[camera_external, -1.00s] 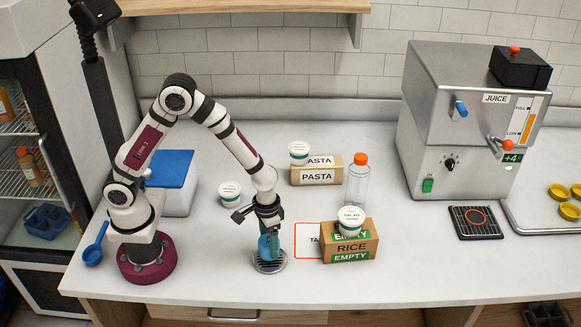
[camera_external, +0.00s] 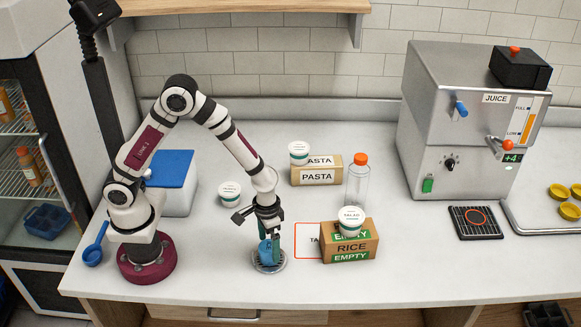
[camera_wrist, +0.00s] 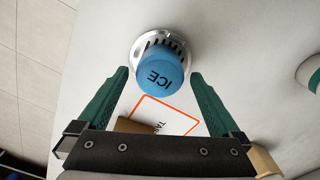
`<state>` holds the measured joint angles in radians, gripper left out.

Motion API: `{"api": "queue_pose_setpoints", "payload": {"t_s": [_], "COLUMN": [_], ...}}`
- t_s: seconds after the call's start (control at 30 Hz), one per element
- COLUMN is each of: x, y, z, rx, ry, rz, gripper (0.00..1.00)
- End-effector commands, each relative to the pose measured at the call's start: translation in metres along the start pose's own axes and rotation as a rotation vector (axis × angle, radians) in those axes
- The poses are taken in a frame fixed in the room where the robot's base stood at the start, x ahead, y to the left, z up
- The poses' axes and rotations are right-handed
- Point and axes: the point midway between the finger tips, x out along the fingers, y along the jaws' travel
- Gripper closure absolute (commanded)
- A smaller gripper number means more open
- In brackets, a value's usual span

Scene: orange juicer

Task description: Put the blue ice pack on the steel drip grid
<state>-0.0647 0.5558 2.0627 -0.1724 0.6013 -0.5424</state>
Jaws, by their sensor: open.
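The blue ice pack (camera_wrist: 160,72), marked ICE, stands on the round slotted steel drip grid (camera_wrist: 139,45) in the wrist view. The slots show along the pack's far side. In the external view the pack (camera_external: 265,250) is partly behind a finger, over the grid (camera_external: 270,268) near the counter's front edge. My gripper (camera_wrist: 159,76) is open, with a green finger on each side of the pack and a visible gap to both. In the external view my gripper (camera_external: 271,249) points down at the pack.
A RICE box (camera_external: 350,247) with a white tub on top stands right of the gripper, beside a red-outlined mark (camera_external: 307,240). A clear bottle (camera_external: 357,185) and PASTA box (camera_external: 317,177) are behind. A dark square grid (camera_external: 476,223) lies before the juicer.

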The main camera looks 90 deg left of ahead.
Motion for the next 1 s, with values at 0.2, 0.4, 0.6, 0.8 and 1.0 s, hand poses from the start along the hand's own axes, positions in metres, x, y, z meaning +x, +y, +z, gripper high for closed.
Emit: {"api": "queue_pose_setpoints", "payload": {"t_s": [0.2,0.4,0.6,0.8,1.0], "x": [-0.060,-0.098,-0.144,-0.176,-0.173], "y": [0.001,0.000,-0.023,-0.086,-0.112], "z": [-0.001,0.000,0.050,0.157,0.192], "rx": [0.000,0.000,0.241,0.760,0.955], "ry": [0.006,0.002,0.011,-0.008,-0.031], "rz": [0.003,0.001,-0.033,-0.132,-0.175], "gripper": [0.00,0.00,0.00,0.00,0.00]}}
